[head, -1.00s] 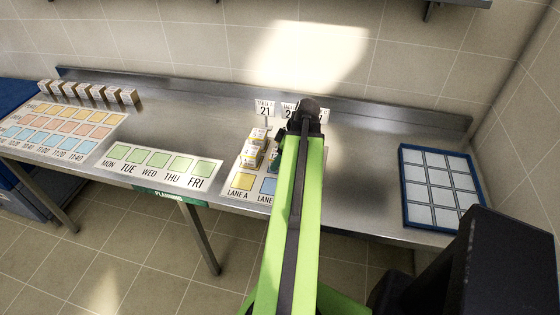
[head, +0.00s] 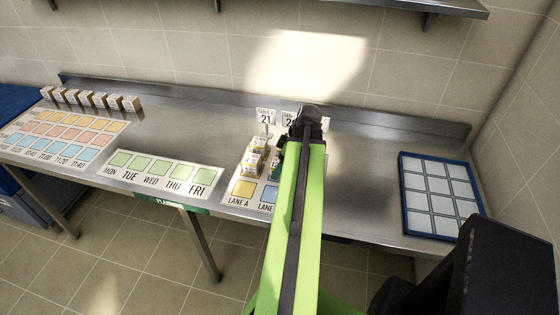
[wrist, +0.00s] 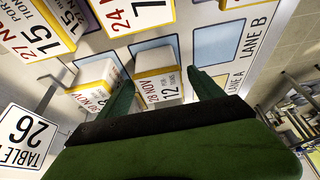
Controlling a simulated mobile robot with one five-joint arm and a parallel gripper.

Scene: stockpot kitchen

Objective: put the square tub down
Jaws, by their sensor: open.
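A square white tub (wrist: 158,86) with a yellow band, labelled 28 NOV and 12, stands on the lane mat (head: 232,198) in the wrist view. My gripper (wrist: 163,90) is open, with one green finger on each side of this tub. A narrow gap shows at the right finger; at the left finger I cannot tell whether it touches. In the head view my arm hides most of the gripper and of this tub.
The TABLE 26 sign (wrist: 25,135) is near the gripper. A blue-rimmed tray (head: 404,195) lies at the right. The weekday mat (head: 128,178) is clear.

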